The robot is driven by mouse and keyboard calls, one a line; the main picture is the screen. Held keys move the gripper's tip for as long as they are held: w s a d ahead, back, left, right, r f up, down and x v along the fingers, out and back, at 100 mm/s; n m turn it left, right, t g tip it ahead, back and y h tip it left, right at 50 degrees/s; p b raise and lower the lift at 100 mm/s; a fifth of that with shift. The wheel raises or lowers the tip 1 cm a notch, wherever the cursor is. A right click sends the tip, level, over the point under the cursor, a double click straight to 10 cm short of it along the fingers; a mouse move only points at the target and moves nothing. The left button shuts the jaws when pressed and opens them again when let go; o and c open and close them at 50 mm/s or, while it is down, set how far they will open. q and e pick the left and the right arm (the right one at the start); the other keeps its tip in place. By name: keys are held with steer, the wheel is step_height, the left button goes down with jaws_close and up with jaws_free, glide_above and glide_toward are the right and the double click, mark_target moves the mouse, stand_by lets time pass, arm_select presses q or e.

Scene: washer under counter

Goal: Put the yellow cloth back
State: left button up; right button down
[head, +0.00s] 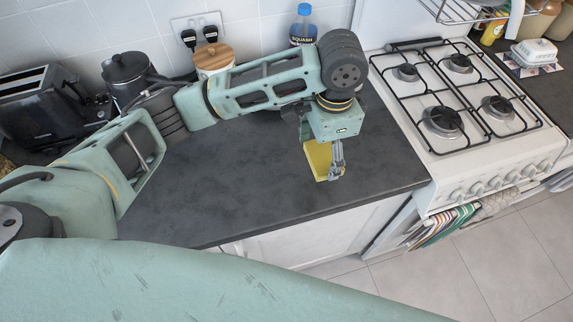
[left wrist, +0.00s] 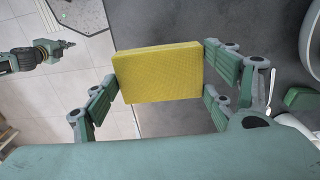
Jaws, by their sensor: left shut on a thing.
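The yellow cloth (head: 317,159) is a flat, block-like yellow piece near the front right of the dark counter. My left gripper (head: 325,163) is shut on it, with fingers on either side. In the left wrist view the cloth (left wrist: 160,75) sits between the finger pads of the left gripper (left wrist: 161,84). I cannot tell whether the cloth touches the counter. My right gripper (left wrist: 66,44) shows small at the left of the left wrist view, over the floor; its jaws are too small to read.
The dark counter (head: 235,190) is clear in front of my left arm. A white gas stove (head: 475,110) stands to the right. A blue squash bottle (head: 303,25), a lidded canister (head: 213,62), a kettle (head: 128,75) and a toaster (head: 40,105) stand along the back wall.

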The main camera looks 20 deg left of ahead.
arm_select(q)
steer(key=p, duration=0.2)
glide_above(286, 175)
step_height(286, 175, down, 5)
steer(key=shift+r, duration=0.15)
steer(key=shift+f, duration=0.2)
step_height(286, 175, down, 3)
steer(key=shift+f+p, duration=0.15)
steer(key=shift+p, duration=0.6)
steer(key=shift+f, duration=0.35)
steer(key=o, duration=1.3)
step_height(286, 175, up, 12)
steer(key=b, duration=0.3)
